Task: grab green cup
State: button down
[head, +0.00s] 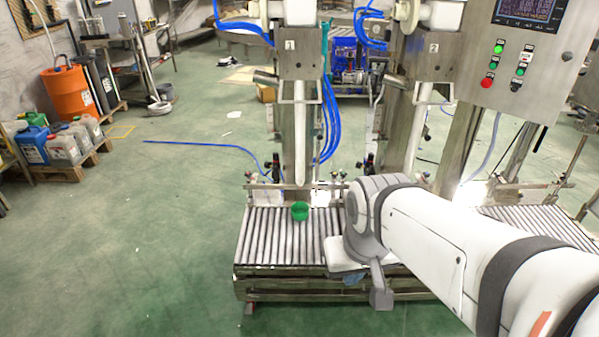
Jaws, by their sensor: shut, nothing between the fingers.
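A small green cup (300,211) stands on the roller conveyor (262,240), near its back middle, below the left filling lance. My white arm reaches in from the lower right. My gripper (381,297) is at the arm's end, by the conveyor's front edge, to the right of the cup and nearer to me. It points down, is shut and empty, and is clearly apart from the cup. My arm hides part of the conveyor's right side.
The left lance (299,130) hangs behind the cup. A control panel (527,50) with buttons is at upper right. A second roller conveyor (535,228) lies behind my arm. An orange drum (70,93) and canisters (62,148) stand far left. The green floor at left is mostly clear.

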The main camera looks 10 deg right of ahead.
aim_at(300, 210)
jog(key=z, duration=0.35)
jog(key=i, duration=1.45)
jog(key=u, duration=0.45)
